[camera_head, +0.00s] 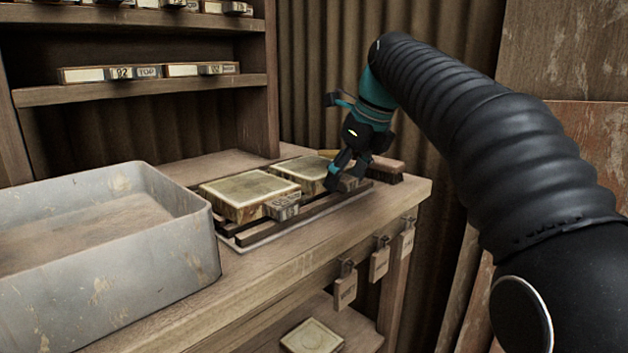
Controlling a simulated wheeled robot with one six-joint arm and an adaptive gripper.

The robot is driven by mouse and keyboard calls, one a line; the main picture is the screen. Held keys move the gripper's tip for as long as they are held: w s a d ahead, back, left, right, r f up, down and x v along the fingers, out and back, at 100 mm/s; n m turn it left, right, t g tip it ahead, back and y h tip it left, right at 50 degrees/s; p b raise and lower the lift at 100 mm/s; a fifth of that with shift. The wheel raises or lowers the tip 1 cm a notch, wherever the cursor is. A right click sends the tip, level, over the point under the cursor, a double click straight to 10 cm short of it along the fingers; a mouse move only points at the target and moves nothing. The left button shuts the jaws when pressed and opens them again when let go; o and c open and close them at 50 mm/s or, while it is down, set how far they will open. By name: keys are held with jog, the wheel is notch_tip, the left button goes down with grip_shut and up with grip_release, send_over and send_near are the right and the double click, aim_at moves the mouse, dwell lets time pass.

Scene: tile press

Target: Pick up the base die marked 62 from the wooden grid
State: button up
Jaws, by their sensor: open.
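The dark wooden grid (318,207) lies on the bench on a pale base. Two square dies with pale greenish tops rest on it, a left die (248,190) and a right die (303,170). The left die has a marked block (284,207) at its front corner, but I cannot read the number. My gripper (347,177) points down at the front right corner of the right die, its fingers apart around or beside the small block there. I cannot tell if they touch it. The right die's marking is hidden, so I cannot tell which die is 62.
A large grey metal bin (198,235) stands at the left of the bench. Shelves behind hold several marked dies, one reading 92 TOP (130,73). A wooden block (383,165) lies behind my gripper. Several tags (346,288) hang from the front edge.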

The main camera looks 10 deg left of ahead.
grip_shut()
dwell(0.4)
